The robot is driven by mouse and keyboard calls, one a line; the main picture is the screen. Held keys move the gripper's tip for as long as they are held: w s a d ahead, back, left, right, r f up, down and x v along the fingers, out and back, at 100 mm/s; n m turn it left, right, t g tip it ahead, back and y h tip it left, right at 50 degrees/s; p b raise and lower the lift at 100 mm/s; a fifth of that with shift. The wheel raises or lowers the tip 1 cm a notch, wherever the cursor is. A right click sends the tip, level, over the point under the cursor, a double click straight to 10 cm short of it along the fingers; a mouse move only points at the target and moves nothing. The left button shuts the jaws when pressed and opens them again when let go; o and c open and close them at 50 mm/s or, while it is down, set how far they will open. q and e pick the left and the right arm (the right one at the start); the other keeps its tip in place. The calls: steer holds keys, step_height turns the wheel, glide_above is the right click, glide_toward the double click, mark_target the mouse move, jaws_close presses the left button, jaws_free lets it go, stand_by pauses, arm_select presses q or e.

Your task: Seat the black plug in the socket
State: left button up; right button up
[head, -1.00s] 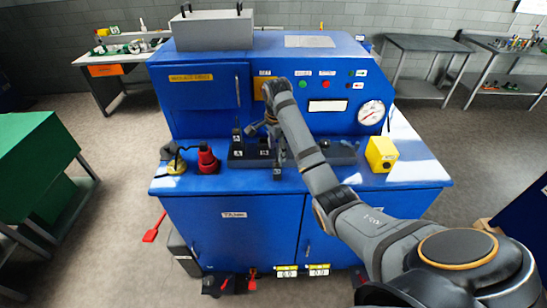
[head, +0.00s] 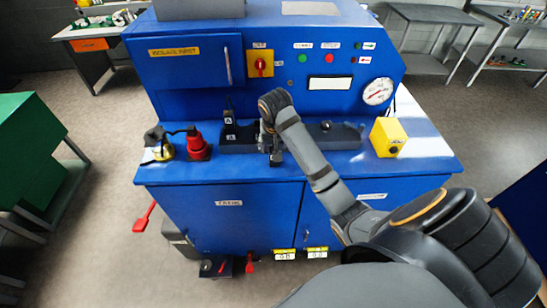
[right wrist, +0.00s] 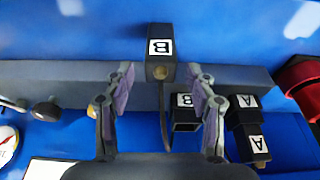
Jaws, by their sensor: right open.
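A black plug labelled B (right wrist: 160,48) shows in the right wrist view, between and slightly beyond my right gripper's fingertips (right wrist: 160,78), with gaps on both sides. My right gripper is open and not holding it. In the head view my right gripper (head: 270,147) hangs low over the front of the dark strip, and the plug's dark end (head: 276,158) shows just below it. A black socket labelled B (right wrist: 186,112) is on the strip, partly behind a finger. A thin dark cord runs beside it. My left gripper is not in view.
Black blocks labelled A (head: 229,122) stand left of my right gripper. A red knobbed device (head: 197,146) is further left, and a yellow box (head: 388,137) stands right. The blue cabinet's upright panel carries a red rotary switch (head: 262,64) and a gauge (head: 377,91).

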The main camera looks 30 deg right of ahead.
steer(key=shift+s+f+p, duration=0.1)
steer(key=shift+f+p, duration=0.2)
steer(key=shift+p, duration=0.25)
steer(key=p+x, duration=0.1)
steer(key=x, duration=0.2)
steer(key=shift+a+f+p, duration=0.1)
steer(key=shift+f+p, duration=0.2)
steer(key=shift+f, duration=0.1)
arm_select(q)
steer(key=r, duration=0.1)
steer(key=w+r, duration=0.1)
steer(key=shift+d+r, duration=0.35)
arm_select(e)
steer(key=shift+f, duration=0.35)
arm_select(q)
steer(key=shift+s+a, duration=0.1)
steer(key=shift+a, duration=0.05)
arm_select(e)
steer(key=shift+r, duration=0.1)
jaws_close()
